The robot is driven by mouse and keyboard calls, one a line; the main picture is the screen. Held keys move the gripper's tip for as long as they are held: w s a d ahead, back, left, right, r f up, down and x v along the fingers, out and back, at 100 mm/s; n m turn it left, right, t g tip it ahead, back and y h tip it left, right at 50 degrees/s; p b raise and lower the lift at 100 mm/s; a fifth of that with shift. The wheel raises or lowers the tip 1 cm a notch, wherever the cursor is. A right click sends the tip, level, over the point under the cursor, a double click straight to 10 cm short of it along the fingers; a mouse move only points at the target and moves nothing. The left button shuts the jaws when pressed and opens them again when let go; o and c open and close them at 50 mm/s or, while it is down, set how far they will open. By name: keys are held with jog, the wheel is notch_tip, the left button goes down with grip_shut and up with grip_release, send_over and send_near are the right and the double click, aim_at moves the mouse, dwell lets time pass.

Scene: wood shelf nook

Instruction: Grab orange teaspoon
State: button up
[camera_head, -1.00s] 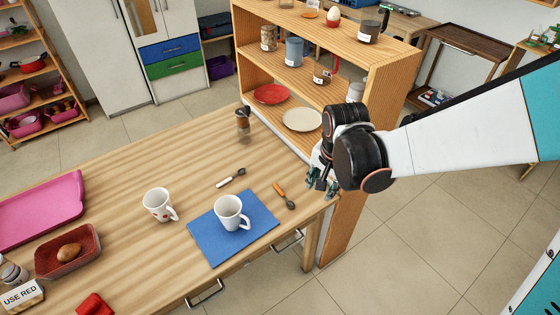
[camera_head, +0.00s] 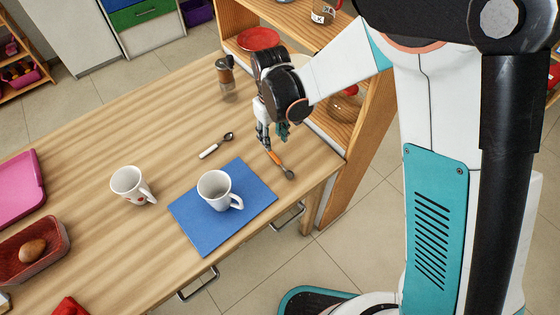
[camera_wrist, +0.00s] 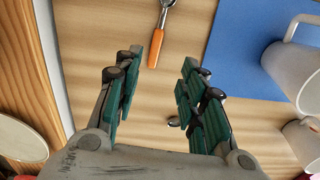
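The orange teaspoon has an orange handle (camera_head: 273,158) and a grey metal bowl. It lies on the wooden table (camera_head: 160,110), just right of the blue mat. My gripper (camera_head: 270,143) is above the table, over the handle end of the teaspoon. In the wrist view, my gripper (camera_wrist: 159,85) is open, with its two teal-padded fingers apart and nothing between them. The orange handle (camera_wrist: 157,48) lies beyond the fingertips, between their lines, with its bowl end toward the top edge.
A white mug (camera_head: 213,190) stands on the blue mat (camera_head: 190,216). Another white mug (camera_head: 128,185) stands to the left. A white-handled spoon (camera_head: 209,152) lies beyond the mat. A wooden shelf (camera_head: 345,150) stands close on the right.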

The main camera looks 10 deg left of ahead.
jog(key=b, duration=0.1)
send_over(275, 157)
jog(key=f, duration=0.5)
jog(key=shift+s+a, duration=0.1)
jog(key=shift+s, duration=0.15)
jog(key=f+b, duration=0.2)
jog(key=f, duration=0.3)
jog(key=shift+w+f+b, duration=0.1)
jog(key=shift+w+b, duration=0.2)
jog(key=shift+b, duration=0.1)
grip_shut()
